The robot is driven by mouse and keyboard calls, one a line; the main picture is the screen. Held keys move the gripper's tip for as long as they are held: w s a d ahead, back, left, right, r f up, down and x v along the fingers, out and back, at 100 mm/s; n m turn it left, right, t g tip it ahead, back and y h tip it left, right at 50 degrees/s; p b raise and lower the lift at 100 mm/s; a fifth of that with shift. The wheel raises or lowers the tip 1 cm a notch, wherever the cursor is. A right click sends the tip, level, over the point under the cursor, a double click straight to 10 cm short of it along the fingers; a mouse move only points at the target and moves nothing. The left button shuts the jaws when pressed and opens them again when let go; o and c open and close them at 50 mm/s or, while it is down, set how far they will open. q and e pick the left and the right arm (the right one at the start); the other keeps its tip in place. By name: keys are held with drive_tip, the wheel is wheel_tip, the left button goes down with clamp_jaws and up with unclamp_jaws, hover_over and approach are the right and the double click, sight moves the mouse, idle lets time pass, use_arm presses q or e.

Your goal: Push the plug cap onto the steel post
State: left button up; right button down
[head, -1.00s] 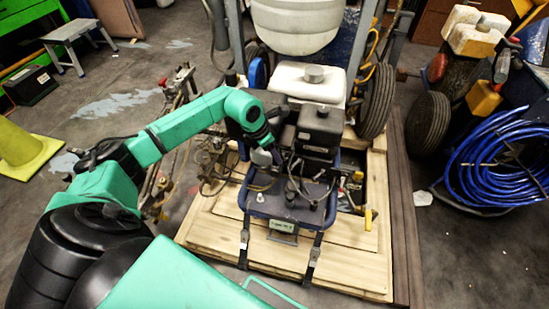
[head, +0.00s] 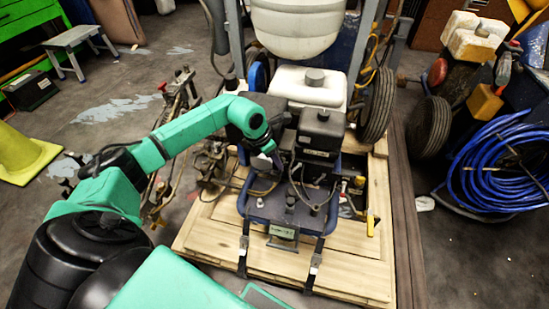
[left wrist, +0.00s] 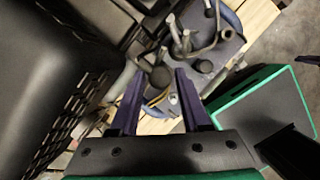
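My left gripper (head: 274,153) is above the left side of the line striper's blue deck (head: 262,205), beside the black engine housing (head: 318,135). In the left wrist view the two purple fingers of my left gripper (left wrist: 157,92) stand apart. Nothing is clearly held between them. Beyond the fingertips are a black round knob (left wrist: 160,77) and bent metal rods. A second black round knob (left wrist: 204,66) is to its right. I cannot tell which small part is the plug cap or the steel post. My right gripper is not in view.
The striper stands on a wooden pallet (head: 215,240), strapped at the front. A white tank (head: 305,85) is behind the engine. A black slotted housing (left wrist: 50,80) is close on the left in the wrist view. Coiled blue hose (head: 500,165) lies right.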

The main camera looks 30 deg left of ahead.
use_arm(q)
clamp_jaws()
drive_tip(key=shift+r, duration=0.3)
drive_tip(key=shift+r+p, duration=0.3)
drive_tip(key=shift+p, duration=0.15)
drive_tip(key=shift+r, duration=0.1)
drive_tip(key=shift+r+p, duration=1.55)
drive_tip(key=shift+r, duration=0.45)
drive_tip(key=shift+d+f, duration=0.1)
